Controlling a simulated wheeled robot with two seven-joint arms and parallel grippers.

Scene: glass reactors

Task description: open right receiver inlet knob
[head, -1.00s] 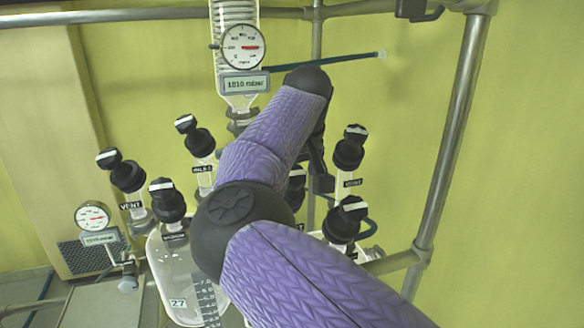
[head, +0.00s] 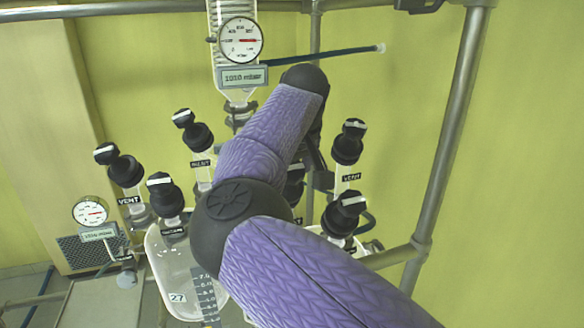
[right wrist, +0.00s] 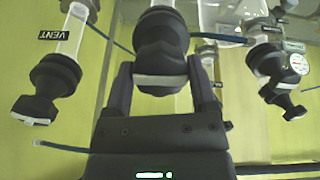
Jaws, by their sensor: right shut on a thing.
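My right gripper (right wrist: 160,84) is shut on a black knob (right wrist: 161,45) with a white bar across its end; one finger is on each side. The label of this knob does not show, so I cannot read whether it is the inlet. In the head view my purple right arm covers most of the gripper (head: 314,160) and part of a black knob (head: 294,186) beside it. The right receiver's glass body is mostly hidden behind the arm. I cannot tell how far the held knob is turned. My left gripper is in neither view.
A knob labelled VENT (head: 347,145) and another black knob (head: 344,213) stand close to the right of the gripper. Several similar knobs, including a left VENT knob (head: 120,166), stand to the left. A thin blue rod (head: 325,55) and a metal frame post (head: 447,150) are nearby.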

